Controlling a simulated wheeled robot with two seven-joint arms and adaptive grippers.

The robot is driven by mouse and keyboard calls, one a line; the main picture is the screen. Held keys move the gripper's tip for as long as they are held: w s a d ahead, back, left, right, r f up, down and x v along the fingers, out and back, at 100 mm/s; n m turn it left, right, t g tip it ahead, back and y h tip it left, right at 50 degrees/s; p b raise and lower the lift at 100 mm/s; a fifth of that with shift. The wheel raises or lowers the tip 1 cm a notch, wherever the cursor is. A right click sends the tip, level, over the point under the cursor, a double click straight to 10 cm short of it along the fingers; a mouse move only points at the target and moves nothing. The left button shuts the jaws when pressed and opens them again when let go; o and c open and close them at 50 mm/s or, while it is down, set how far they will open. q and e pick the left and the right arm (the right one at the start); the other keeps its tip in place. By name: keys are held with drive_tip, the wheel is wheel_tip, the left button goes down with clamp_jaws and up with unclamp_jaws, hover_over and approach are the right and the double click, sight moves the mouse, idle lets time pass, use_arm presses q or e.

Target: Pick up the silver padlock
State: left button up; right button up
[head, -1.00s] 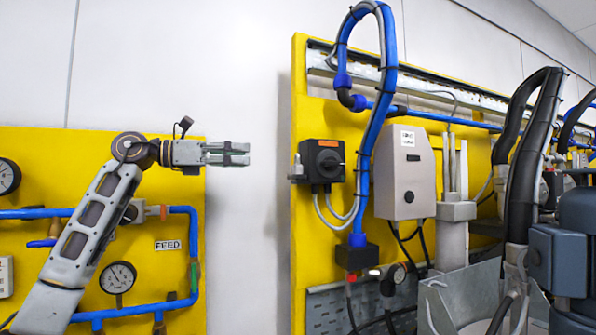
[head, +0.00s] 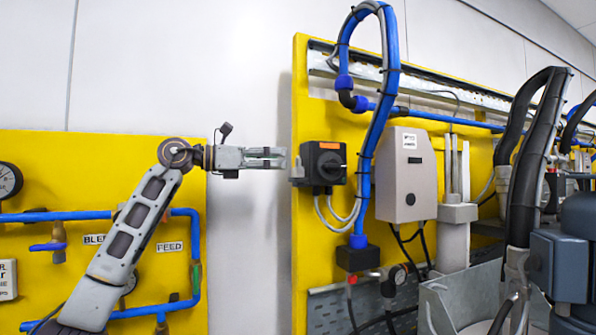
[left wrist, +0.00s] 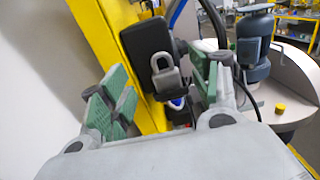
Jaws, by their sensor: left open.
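The silver padlock (left wrist: 167,80) hangs by its shackle at the black switch box (left wrist: 148,48) in the left wrist view. In the head view the padlock (head: 297,171) is a small grey shape at the left side of the black switch box (head: 324,164). My left gripper (head: 279,157) points right, with its tips just left of the padlock. In the left wrist view my left gripper (left wrist: 160,95) is open, its green-padded fingers on either side of the padlock with space between. Whether the fingertips reach around it is hard to tell. My right gripper is out of view.
The switch box is on a yellow panel (head: 308,90) whose left edge is near my gripper. A blue hose (head: 372,130) loops right of the box, beside a grey cabinet (head: 406,174). Bare white wall (head: 240,240) lies below my gripper.

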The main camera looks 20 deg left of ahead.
sight(297, 159)
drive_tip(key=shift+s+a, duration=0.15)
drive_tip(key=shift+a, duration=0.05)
use_arm(q)
drive_tip(key=shift+w+d, duration=0.1)
drive_tip(key=shift+w+d, duration=0.1)
drive_tip(key=p+x, duration=0.1)
drive_tip(key=x, duration=0.2)
drive_tip(key=shift+w+d+r, duration=0.1)
drive_tip(key=shift+d+r, duration=0.1)
drive_tip(key=shift+d, duration=0.05)
drive_tip(key=shift+w+d+p, duration=0.3)
drive_tip(key=shift+w+d, duration=0.15)
drive_tip(key=shift+w, duration=0.1)
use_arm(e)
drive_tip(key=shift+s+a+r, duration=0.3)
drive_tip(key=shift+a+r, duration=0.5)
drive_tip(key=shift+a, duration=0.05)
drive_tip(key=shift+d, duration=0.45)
use_arm(q)
drive_tip(key=shift+c, duration=0.7)
drive_tip(key=c, duration=1)
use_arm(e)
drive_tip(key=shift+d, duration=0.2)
